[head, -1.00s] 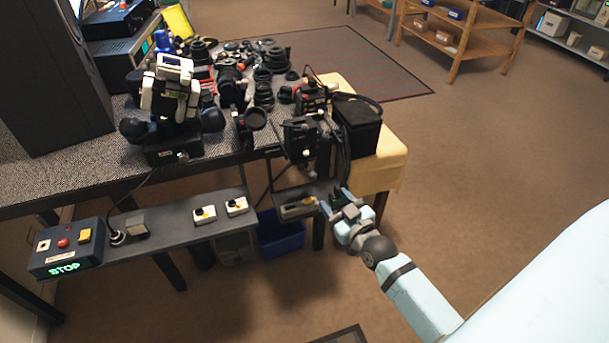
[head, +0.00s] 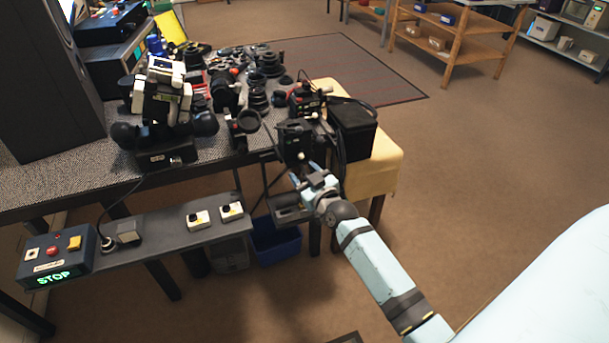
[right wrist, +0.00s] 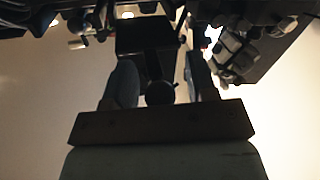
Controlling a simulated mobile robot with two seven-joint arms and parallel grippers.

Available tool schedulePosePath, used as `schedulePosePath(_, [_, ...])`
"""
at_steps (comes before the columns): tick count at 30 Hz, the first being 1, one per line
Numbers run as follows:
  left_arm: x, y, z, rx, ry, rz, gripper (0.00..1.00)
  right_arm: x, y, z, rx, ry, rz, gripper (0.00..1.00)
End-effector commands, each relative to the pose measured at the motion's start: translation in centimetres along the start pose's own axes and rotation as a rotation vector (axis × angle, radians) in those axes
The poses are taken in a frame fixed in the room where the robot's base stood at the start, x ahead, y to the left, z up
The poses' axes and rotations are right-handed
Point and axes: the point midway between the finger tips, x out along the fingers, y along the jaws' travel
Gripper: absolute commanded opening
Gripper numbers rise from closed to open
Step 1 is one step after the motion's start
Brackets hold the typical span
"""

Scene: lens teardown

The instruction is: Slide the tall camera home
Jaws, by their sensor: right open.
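A dark, boxy upright device (head: 292,143), which looks like the tall camera, stands at the right front edge of the bench with a pale round knob low on its front. My right gripper (head: 308,176) is just in front of and below it, open. In the right wrist view, the two fingers (right wrist: 162,82) stand on either side of a dark part with a round end (right wrist: 160,93), under a black box (right wrist: 143,36). I cannot tell whether the fingers touch that part. My left gripper is not in view.
A black box (head: 352,132) sits on a yellow-covered stand (head: 385,165) to the right. A white and black apparatus (head: 163,95) and several lenses (head: 258,97) crowd the bench. A lower shelf (head: 165,234) holds a STOP box (head: 54,258).

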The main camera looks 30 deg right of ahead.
Motion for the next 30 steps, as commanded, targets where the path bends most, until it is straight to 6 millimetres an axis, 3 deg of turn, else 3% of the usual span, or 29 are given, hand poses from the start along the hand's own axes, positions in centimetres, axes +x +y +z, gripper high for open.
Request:
schedulePosePath(2, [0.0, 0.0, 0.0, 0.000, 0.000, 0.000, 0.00, 0.0, 0.0, 0.0, 0.000, 0.000, 0.000, 0.48])
schedulePosePath(8, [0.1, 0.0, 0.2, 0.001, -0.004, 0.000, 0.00, 0.0, 0.0, 0.0, 0.000, 0.000, 0.000, 0.02])
schedulePosePath(14, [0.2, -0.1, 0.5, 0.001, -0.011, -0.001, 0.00, 0.6, 0.1, 0.0, 0.000, 0.000, -0.001, 0.00])
schedulePosePath(24, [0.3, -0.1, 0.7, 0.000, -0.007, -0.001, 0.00, 7.7, 1.3, 0.4, -0.002, 0.001, -0.003, 0.00])
schedulePosePath(30, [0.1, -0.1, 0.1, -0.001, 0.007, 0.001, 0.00, 9.4, 1.7, 0.4, 0.000, -0.001, -0.003, 0.00])
